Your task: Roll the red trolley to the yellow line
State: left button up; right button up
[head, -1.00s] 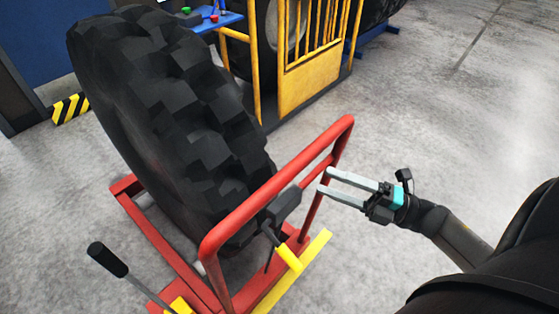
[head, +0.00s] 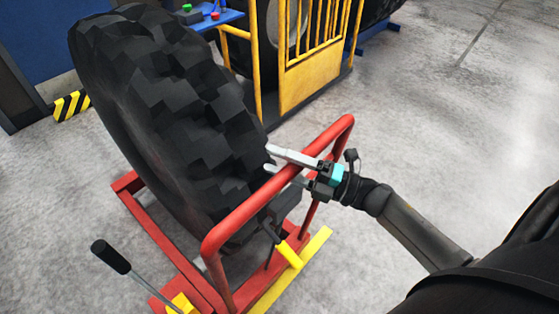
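The red trolley (head: 230,225) stands on the concrete floor with a large black tyre (head: 165,110) upright on it. Its red push handle is a bent tube on the near side. My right gripper (head: 268,158) is at the handle's top bar, near its far right end. Its two pale fingers are apart and reach over the bar towards the tyre; I cannot tell whether they touch the bar. My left gripper is out of the picture. No yellow line on the floor shows; a yellow bar (head: 310,253) lies along the trolley's near edge.
A lever with a black grip (head: 110,257) rises at the trolley's left. A yellow railing gate (head: 310,85) stands behind the tyre, beside a blue stand (head: 218,20) with coloured buttons. A yellow-black striped block (head: 70,106) is at far left. Floor to the right is clear.

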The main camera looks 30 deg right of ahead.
grip_shut()
dwell(0.3)
dwell(1.0)
